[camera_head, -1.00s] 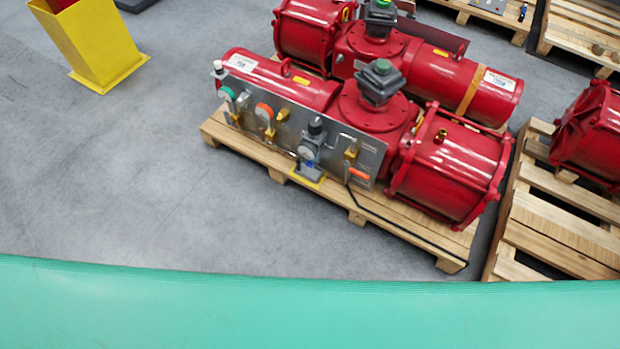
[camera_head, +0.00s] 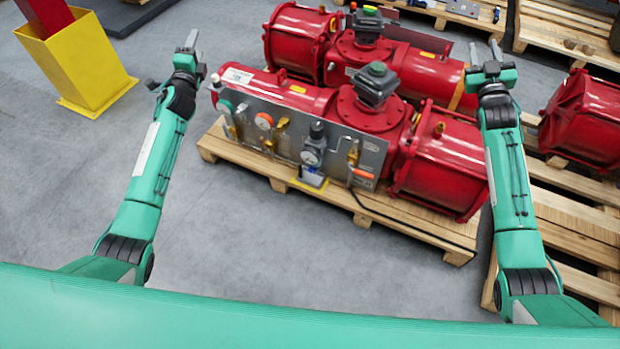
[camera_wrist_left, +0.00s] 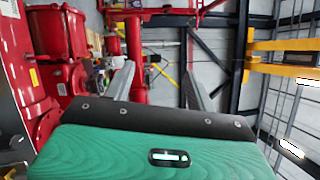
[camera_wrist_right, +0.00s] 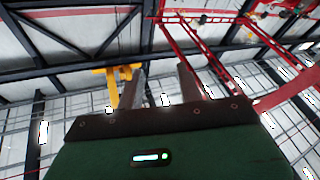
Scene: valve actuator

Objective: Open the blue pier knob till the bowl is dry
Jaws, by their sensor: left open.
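A red valve actuator with a grey control panel (camera_head: 342,138) lies on a wooden pallet. On the panel's front, a filter regulator (camera_head: 312,155) has a black top knob and a round gauge. A small dark blue part (camera_head: 312,177) sits below it on a yellow base; its knob shape and any liquid in a bowl are too small to tell. My left gripper (camera_head: 189,42) is open and empty, raised left of the panel; its spread fingers show in the left wrist view (camera_wrist_left: 158,80). My right gripper (camera_head: 485,52) is open and empty, raised right of the actuator, well away from the regulator.
A second red actuator (camera_head: 345,50) lies behind, and another (camera_head: 583,120) is at right. A yellow bin (camera_head: 80,65) stands at left. An orange-handled valve (camera_head: 362,174) is right of the regulator. The floor (camera_head: 260,240) before the pallet is clear.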

